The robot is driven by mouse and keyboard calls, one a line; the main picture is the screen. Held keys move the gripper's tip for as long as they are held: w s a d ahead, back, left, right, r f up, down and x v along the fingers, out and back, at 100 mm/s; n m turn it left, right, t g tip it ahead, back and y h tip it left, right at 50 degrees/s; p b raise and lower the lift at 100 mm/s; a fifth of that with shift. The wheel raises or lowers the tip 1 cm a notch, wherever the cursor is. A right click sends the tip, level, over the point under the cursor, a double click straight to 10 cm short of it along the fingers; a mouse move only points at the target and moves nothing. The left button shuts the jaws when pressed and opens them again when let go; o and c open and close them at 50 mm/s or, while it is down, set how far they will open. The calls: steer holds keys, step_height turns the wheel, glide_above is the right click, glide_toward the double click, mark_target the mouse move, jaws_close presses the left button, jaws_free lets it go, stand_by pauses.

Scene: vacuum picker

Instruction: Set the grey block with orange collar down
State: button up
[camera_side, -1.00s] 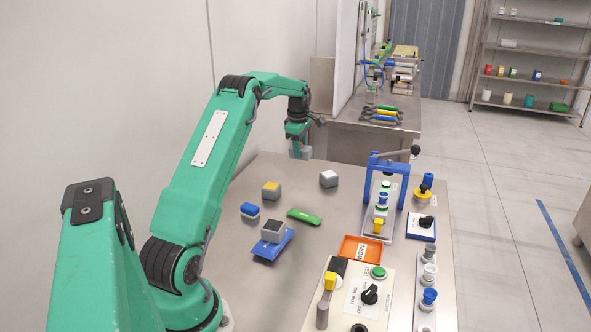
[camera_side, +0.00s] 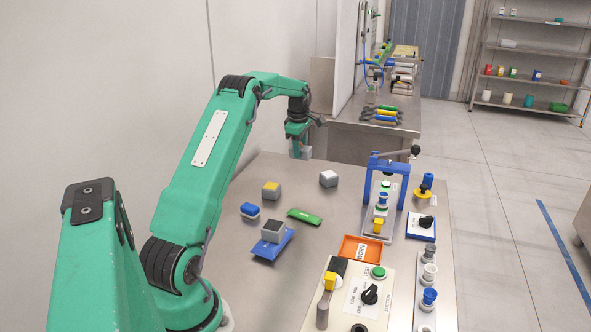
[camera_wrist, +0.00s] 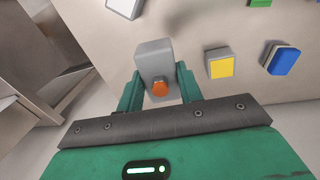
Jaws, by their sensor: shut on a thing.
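The grey block with orange collar (camera_wrist: 154,56) is between the two green fingers of my gripper (camera_wrist: 158,80) in the wrist view. Its orange part (camera_wrist: 160,88) faces the camera. My gripper is shut on it. In the side view my gripper (camera_side: 299,147) points down at the far left corner of the steel table (camera_side: 340,205). The block is mostly hidden behind the fingers there, and I cannot tell whether its bottom touches the table.
A white-topped block (camera_side: 328,178) stands nearest, to the right. A yellow-topped block (camera_side: 271,189), a blue-topped block (camera_side: 250,210) and a green piece (camera_side: 304,216) lie nearer the camera. A dark-topped block (camera_side: 272,231) is on a blue plate (camera_side: 263,250). A blue frame (camera_side: 372,170) stands right.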

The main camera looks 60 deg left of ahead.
steer(key=shift+w+d+m, duration=0.25)
steer(key=shift+d+m, duration=0.15)
steer(key=shift+d, duration=0.1)
steer(key=w+d+m+h, duration=0.1)
steer(key=w+d+m, duration=0.2)
steer(key=d+m, duration=2.45)
steer(key=a+f+n, duration=0.1)
steer(key=a+f, duration=0.1)
steer(key=a, duration=0.1)
steer(key=a+f+n, duration=0.1)
steer(key=a+f, duration=0.1)
steer(key=a+f+n, duration=0.1)
steer(key=a+f, duration=0.2)
steer(key=shift+w+a+g, duration=0.3)
steer(key=shift+w+g, duration=0.05)
steer(key=shift+g, duration=0.05)
steer(key=shift+f, duration=1.95)
steer(key=shift+f, duration=0.1)
steer(key=o, duration=1)
steer(key=shift+o, duration=0.2)
